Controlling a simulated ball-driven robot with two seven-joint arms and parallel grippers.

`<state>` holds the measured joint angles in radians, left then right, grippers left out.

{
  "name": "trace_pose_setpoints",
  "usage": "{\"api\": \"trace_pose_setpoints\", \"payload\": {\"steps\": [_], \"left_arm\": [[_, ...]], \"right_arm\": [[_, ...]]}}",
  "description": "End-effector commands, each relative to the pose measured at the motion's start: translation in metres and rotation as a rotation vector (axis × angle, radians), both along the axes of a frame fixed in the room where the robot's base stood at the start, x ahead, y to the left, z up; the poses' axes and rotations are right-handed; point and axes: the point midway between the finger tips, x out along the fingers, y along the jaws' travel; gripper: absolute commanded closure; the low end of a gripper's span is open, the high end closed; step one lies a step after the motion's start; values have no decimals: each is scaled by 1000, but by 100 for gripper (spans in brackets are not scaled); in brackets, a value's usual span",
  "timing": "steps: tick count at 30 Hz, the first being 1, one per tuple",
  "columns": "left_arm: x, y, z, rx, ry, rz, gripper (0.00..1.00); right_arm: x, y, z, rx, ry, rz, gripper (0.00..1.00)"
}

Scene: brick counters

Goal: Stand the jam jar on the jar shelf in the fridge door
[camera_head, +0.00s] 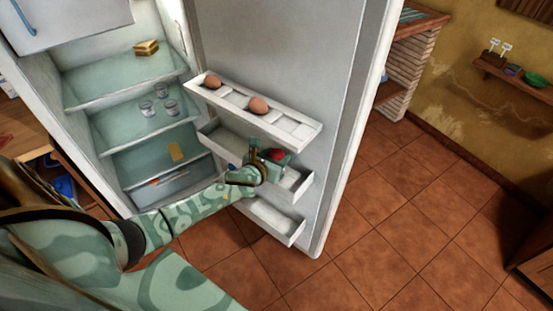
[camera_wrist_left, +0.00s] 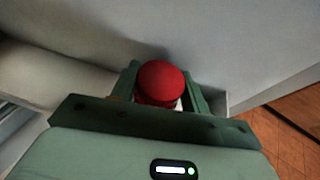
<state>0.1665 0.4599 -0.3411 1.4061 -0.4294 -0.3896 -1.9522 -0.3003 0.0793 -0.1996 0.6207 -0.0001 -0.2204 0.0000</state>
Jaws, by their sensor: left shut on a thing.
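The jam jar (camera_wrist_left: 160,82) shows its round red lid between the fingers of my left gripper (camera_wrist_left: 158,90) in the left wrist view. In the head view the red lid (camera_head: 276,155) shows at my left gripper (camera_head: 268,163), which is shut on the jar. Gripper and jar are at a white door shelf (camera_head: 291,184) below the egg rack. The jar's lower part is hidden by the gripper, so I cannot tell whether it touches the shelf floor. The fridge door (camera_head: 285,60) stands open. My right gripper is not in view.
The egg rack (camera_head: 300,133) with two eggs sits just above the gripper. A lower door bin (camera_head: 270,221) is empty. Fridge shelves at left hold several glasses (camera_head: 161,105) and a yellow block (camera_head: 147,47). Open tiled floor (camera_head: 400,220) lies right of the door.

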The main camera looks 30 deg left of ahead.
Motion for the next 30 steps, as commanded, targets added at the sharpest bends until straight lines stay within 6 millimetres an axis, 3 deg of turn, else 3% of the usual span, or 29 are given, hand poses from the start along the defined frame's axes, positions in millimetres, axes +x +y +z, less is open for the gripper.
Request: {"api": "trace_pose_setpoints", "payload": {"steps": [8, 9, 11, 21, 26, 30], "left_arm": [[0, 0, -2, 0, 0, 0, 89], [-1, 0, -2, 0, 2, 1, 46], [-1, 0, -2, 0, 2, 1, 33], [-2, 0, 4, 0, 1, 0, 33], [-27, -2, 15, 2, 2, -1, 33], [-59, -4, 29, 2, 2, -1, 33]], "right_arm": [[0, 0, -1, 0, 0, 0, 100], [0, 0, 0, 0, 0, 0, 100], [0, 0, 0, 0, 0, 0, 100], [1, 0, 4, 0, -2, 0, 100], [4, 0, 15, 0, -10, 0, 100], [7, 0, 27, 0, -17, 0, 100]]}}
